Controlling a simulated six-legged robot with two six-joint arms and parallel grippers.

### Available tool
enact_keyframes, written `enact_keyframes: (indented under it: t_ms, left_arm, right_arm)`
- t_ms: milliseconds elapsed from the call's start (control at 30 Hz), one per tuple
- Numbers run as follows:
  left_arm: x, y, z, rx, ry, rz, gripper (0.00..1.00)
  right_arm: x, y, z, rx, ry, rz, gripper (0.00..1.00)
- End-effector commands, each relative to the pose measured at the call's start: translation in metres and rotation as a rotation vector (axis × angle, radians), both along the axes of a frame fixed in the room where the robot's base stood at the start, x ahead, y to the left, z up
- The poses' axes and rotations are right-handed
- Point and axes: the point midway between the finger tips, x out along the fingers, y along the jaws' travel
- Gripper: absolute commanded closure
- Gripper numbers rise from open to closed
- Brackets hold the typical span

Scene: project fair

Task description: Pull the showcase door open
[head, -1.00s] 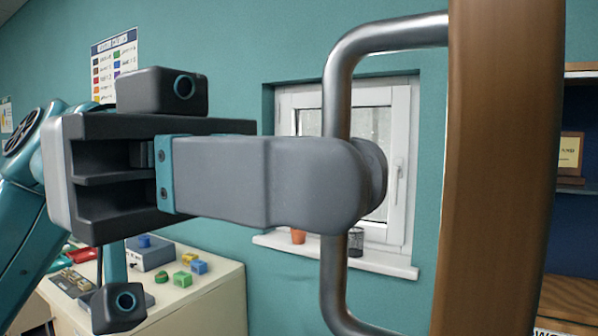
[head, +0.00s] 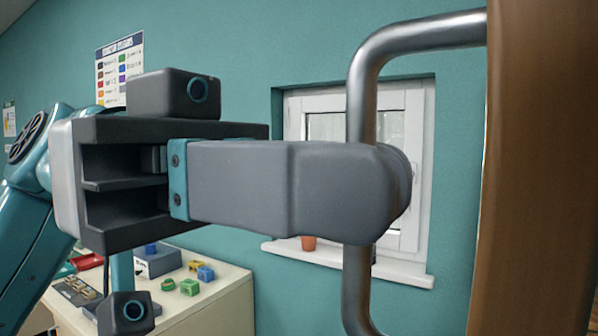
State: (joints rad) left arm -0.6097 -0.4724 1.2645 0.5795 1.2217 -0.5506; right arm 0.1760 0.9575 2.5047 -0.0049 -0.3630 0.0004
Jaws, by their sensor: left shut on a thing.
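The showcase door shows as a brown wooden edge (head: 535,170) at the right of the head view. A bent metal bar handle (head: 361,100) stands out from it to the left, its long part upright. My left gripper (head: 385,192) comes in from the left and is shut on the upright bar of the handle, near its middle. The near finger covers part of the bar, and the far finger is mostly hidden behind it. My right gripper is not in view.
A cream table (head: 215,305) with several coloured blocks and a grey-blue box (head: 158,262) stands at the lower left. A white window (head: 412,150) with a sill and an orange pot (head: 308,243) is in the teal wall behind. A chart (head: 121,68) hangs at upper left.

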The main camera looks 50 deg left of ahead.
Motion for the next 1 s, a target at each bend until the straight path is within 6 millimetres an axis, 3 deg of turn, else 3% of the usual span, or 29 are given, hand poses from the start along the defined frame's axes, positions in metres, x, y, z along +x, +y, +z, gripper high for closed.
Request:
enact_keyframes:
  t_ms: [100,133,200,767,867,1000]
  left_arm:
    - [0.003,0.0,0.0,0.001,0.001,0.009,1.0]
    - [0.003,0.001,0.0,0.001,0.001,0.009,0.8]
    - [0.002,0.001,0.0,0.002,0.002,0.008,0.64]
    - [0.0,0.003,0.004,0.001,-0.001,0.002,0.64]
    - [0.0,0.003,0.018,0.001,-0.002,0.0,0.64]
    - [0.0,0.002,0.054,0.001,-0.003,-0.001,0.64]
  right_arm:
    - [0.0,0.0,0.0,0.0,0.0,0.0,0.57]
    - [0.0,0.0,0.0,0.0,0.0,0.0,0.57]
    - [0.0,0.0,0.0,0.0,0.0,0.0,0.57]
    - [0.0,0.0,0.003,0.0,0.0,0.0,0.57]
    - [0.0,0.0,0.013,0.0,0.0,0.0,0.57]
    - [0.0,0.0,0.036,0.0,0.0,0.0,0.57]
